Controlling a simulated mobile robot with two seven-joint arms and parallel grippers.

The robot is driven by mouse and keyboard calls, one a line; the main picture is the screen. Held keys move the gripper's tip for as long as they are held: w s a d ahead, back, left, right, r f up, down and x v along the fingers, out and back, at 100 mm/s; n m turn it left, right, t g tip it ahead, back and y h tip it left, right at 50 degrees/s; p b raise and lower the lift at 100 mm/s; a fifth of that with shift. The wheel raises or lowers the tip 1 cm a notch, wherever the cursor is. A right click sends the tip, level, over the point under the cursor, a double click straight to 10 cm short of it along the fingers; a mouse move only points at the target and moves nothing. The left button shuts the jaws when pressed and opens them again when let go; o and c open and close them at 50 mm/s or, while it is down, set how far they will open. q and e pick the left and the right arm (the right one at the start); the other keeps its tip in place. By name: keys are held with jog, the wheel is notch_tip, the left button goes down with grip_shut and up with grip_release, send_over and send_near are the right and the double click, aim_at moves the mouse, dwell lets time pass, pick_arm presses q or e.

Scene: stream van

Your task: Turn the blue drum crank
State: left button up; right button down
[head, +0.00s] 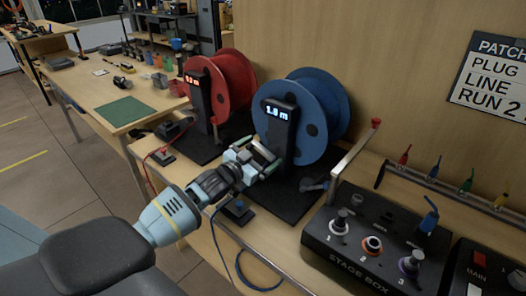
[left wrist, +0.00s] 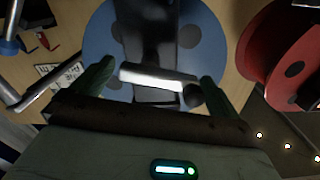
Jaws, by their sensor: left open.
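The blue drum (head: 325,105) stands upright on a dark base plate, behind a black post (head: 279,135) whose display reads 1.0 m. My left gripper (head: 258,158) is open, close in front of the post's lower part. In the left wrist view, the blue drum (left wrist: 98,40) fills the upper middle. A pale bar (left wrist: 158,77), which looks like part of the crank, lies across the gap between the open fingers (left wrist: 154,83). A dark round end (left wrist: 192,96) shows near its right end. I cannot tell whether the fingers touch it. My right gripper is not in view.
A red drum (head: 238,80) with its own post stands left of the blue one. A silver bar with a red end (head: 354,150) rises to the right, beside the stage box (head: 370,245). A blue cable (head: 243,270) hangs at the bench front. A green mat (head: 124,112) lies further left.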

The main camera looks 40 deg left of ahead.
pick_arm(q)
jog(key=shift+w, duration=0.65)
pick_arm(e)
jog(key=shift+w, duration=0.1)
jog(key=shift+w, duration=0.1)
pick_arm(q)
jog(key=c, duration=0.8)
jog(key=shift+n, duration=0.7)
jog(key=shift+c, duration=0.2)
jog(key=shift+f+n+p, duration=0.15)
jog(key=shift+n+p, duration=0.15)
jog(key=shift+n, duration=0.3)
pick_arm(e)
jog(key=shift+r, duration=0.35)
pick_arm(q)
jog(key=shift+n, duration=0.3)
